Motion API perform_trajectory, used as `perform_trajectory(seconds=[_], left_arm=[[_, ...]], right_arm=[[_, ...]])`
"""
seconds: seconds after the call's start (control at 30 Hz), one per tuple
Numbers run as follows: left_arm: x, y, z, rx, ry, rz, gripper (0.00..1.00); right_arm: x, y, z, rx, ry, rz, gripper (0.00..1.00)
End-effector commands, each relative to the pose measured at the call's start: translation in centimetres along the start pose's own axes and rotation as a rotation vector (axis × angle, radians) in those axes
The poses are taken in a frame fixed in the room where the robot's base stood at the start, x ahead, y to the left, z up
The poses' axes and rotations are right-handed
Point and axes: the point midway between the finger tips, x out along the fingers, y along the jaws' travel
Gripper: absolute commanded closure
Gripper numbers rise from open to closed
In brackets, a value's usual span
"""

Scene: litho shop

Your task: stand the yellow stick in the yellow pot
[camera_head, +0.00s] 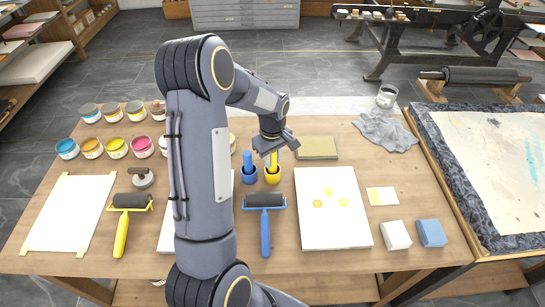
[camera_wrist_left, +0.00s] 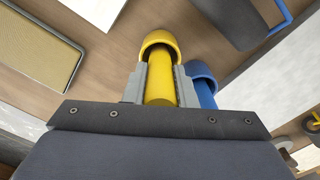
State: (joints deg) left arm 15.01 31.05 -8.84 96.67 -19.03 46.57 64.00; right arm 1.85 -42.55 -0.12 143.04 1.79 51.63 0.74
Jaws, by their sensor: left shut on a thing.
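The yellow stick (camera_wrist_left: 160,88) is held between the two fingers of my left gripper (camera_head: 273,148), which is shut on it. In the head view the stick (camera_head: 273,158) is roughly upright, with its lower part at the mouth of the yellow pot (camera_head: 272,178). In the left wrist view the yellow pot's rim (camera_wrist_left: 160,40) curves around the stick's far end. The stick's lower tip is hidden, so I cannot tell how deep it sits. My right gripper is not in view.
A blue pot (camera_head: 249,178) with a blue stick (camera_head: 248,160) stands close beside the yellow pot. Yellow and blue rollers (camera_head: 265,200) lie nearer the table's front. A white sheet (camera_head: 333,225) with yellow spots lies to the right, and an olive block (camera_head: 318,148) lies behind.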

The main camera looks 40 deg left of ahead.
Motion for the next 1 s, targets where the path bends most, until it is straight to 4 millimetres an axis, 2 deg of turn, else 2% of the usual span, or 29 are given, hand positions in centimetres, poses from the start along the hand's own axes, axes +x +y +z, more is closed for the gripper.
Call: perform_trajectory(seconds=[0.2,0.23,0.4,0.73,0.87,1.0], left_arm=[[0.0,0.0,0.0,0.0,0.0,0.0,0.99],[0.0,0.0,0.0,0.0,0.0,0.0,0.73],[0.0,0.0,0.0,0.0,0.0,0.0,0.51],[-0.4,0.0,0.0,0.0,0.001,0.001,0.5],[-2.0,0.1,-0.1,0.001,0.003,0.004,0.5],[-4.6,0.1,-0.1,0.001,0.004,0.004,0.5]], right_arm=[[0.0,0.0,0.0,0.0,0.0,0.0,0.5],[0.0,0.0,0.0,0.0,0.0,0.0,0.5],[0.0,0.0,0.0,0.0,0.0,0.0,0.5],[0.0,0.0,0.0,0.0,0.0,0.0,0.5],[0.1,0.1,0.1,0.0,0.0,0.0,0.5],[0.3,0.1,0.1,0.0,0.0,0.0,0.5]])
